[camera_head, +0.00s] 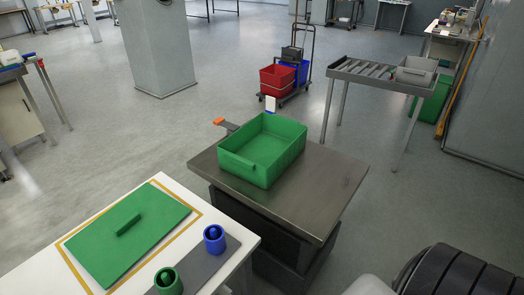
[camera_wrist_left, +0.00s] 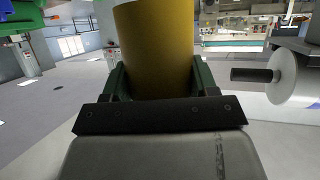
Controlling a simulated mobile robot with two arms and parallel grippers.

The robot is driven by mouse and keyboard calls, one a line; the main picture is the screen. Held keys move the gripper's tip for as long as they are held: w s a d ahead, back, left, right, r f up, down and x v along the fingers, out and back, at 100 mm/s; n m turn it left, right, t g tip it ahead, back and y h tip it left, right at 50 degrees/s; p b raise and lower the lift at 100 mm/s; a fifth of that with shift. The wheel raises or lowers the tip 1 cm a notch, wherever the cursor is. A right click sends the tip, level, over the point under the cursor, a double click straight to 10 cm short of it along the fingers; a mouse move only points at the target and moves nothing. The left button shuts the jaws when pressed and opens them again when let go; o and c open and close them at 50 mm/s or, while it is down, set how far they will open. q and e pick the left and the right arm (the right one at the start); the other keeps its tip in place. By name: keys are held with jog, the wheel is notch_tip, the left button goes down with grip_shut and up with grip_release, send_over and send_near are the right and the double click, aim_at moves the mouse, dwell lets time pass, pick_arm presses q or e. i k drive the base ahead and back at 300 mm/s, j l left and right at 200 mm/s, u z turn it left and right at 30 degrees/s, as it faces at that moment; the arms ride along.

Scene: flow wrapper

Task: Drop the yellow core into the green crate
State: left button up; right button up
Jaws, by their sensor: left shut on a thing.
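The yellow core (camera_wrist_left: 155,40) fills the upper middle of the left wrist view. My left gripper (camera_wrist_left: 160,82) is shut on it, with one dark green finger on each side. The green crate (camera_head: 270,138) stands open and empty on a grey metal-topped cart in the head view. Neither the yellow core nor either gripper shows in the head view, so the distance from core to crate cannot be told.
A white table (camera_head: 228,222) at front left holds a green panel (camera_head: 125,233), a blue core (camera_head: 214,239) and a green one (camera_head: 167,281). A roller stand (camera_head: 380,75) and mop trolley (camera_head: 285,75) stand behind the crate. A white roll (camera_wrist_left: 290,77) is right in the wrist view.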

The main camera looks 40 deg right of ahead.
aim_at(261, 157)
jog(key=l, duration=0.75)
jog(key=i+l+z, duration=0.15)
jog(key=l, duration=1.35)
jog(key=i+l, duration=0.15)
jog(key=l, duration=0.25)
jog(key=i+l+z, duration=0.1)
jog(key=l, duration=0.3)
jog(key=i+l, duration=0.25)
jog(key=l, duration=0.15)
jog(key=i+l, duration=0.15)
jog(key=l, duration=0.25)
jog(key=i, duration=0.1)
jog(key=l+z, duration=0.05)
